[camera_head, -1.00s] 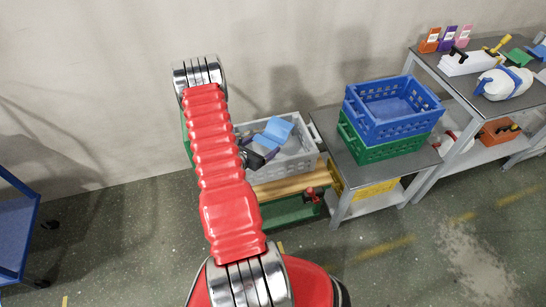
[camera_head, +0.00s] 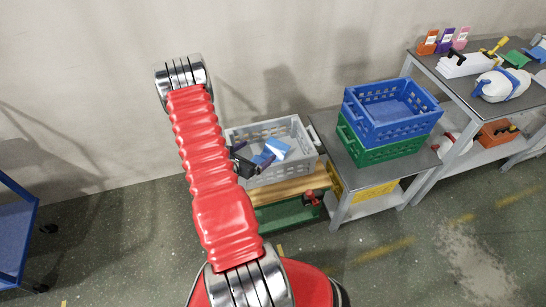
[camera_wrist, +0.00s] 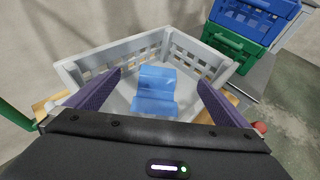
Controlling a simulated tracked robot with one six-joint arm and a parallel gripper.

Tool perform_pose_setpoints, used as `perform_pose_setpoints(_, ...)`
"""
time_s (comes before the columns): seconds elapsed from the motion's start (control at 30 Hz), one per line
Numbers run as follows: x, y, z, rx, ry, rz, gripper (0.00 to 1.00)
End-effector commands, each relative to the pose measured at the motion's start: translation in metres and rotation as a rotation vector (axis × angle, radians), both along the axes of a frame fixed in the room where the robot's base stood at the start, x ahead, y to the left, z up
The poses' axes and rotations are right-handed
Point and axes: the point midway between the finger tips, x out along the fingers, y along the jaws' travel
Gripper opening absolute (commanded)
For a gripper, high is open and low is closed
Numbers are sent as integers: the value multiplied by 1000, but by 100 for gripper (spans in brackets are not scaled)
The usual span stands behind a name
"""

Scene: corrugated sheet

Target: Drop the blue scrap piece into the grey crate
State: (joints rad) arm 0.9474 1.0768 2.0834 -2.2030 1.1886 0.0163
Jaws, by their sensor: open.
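The grey crate (camera_head: 304,148) stands on a wooden-topped green bench beside the wall; it also fills the middle of the wrist view (camera_wrist: 118,52). The blue scrap piece (camera_head: 277,148), a bent corrugated sheet, is inside the crate. In the wrist view the blue scrap piece (camera_wrist: 154,88) lies between my fingers in the picture, apart from both and down toward the crate floor. My gripper (camera_wrist: 150,88) is open and empty, with its two purple-dark fingers spread over the crate. In the head view my gripper (camera_head: 258,163) is partly hidden behind my red arm.
A blue crate (camera_head: 392,125) is stacked on a green crate (camera_head: 385,152) on a grey table to the right. A bench with a red-handled vise (camera_head: 312,197) is under the grey crate. Further right is a shelf with tools (camera_head: 470,68). The floor in front is open.

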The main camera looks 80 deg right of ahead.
Motion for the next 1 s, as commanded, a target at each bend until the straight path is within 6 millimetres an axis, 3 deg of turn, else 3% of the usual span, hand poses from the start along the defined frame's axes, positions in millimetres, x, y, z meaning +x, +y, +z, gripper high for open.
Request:
perform_pose_setpoints(0.2,12,34,15,-1,1,4,100)
perform_pose_setpoints(0.43,19,60,26,0,1,1,100)
perform_pose_setpoints(1.0,21,68,29,-1,0,0,100)
